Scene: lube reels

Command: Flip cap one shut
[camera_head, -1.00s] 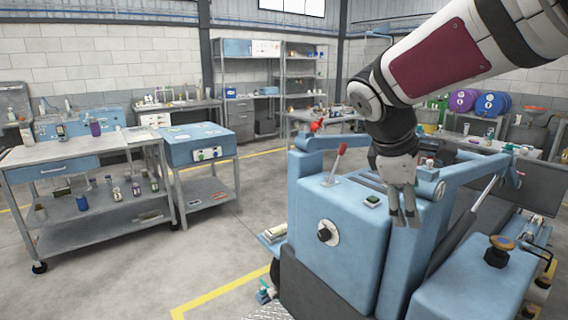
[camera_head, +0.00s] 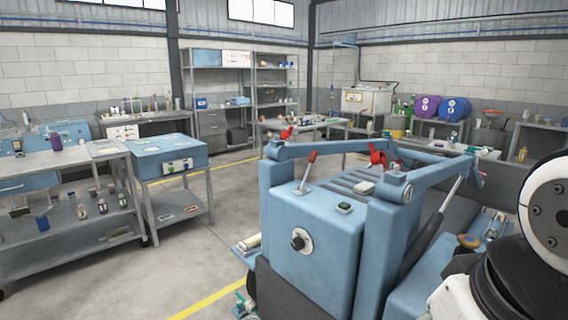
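No label in view tells which part is cap one. A blue machine (camera_head: 325,230) stands in front of me. At its lower right is an upright brown-yellow round cap (camera_head: 469,240), partly hidden by my arm. My gripper is out of view; only white and black links of my arm show at the right edge and lower right.
A red-tipped lever (camera_head: 308,172), a green button (camera_head: 344,208) and blue beams (camera_head: 330,149) rise from the machine. A grey cart (camera_head: 75,161) with bottles and a blue-topped table (camera_head: 165,155) stand left. The floor between them and the machine is open.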

